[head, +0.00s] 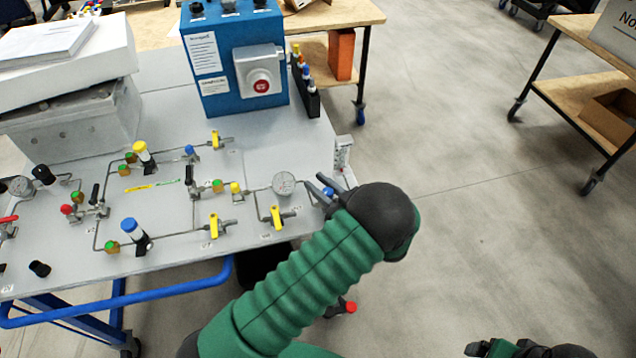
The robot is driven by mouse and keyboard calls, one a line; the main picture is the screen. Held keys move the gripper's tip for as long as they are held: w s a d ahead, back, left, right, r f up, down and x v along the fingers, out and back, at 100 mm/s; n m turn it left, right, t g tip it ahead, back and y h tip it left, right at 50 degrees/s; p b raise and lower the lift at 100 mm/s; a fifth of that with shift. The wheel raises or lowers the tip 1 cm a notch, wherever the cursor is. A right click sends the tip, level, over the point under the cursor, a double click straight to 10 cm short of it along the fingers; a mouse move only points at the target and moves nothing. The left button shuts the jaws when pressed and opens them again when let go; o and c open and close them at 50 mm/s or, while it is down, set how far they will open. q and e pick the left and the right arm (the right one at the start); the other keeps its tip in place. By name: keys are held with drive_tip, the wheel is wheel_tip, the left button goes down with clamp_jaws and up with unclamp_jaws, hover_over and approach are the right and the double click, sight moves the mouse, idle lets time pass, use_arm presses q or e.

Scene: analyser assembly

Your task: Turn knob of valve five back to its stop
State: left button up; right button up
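A small blue knob (328,192) sits at the right end of the pipe line on the grey panel, beyond a round gauge (284,183). No valve number is readable, so I cannot tell if it is valve five. My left gripper (314,178) is at this knob, with its two dark fingers apart and the blue between or just below them. Contact is unclear; the black wrist hides part of the spot. Another blue knob (189,150) is on the upper pipe. My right gripper (478,348) is only partly in view at the bottom edge, away from the panel.
Yellow-handled valves (277,217) and a blue-capped valve (130,226) stand along the pipes. A blue box with a red button (235,70) and a black rack (305,90) are at the back. A white box (70,60) is at left.

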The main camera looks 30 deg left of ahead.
use_arm(q)
drive_tip(key=shift+d+r, duration=0.1)
drive_tip(key=shift+d, duration=0.2)
clamp_jaws()
idle(0.9)
drive_tip(key=o, duration=0.6)
unclamp_jaws()
drive_tip(key=shift+a, duration=0.1)
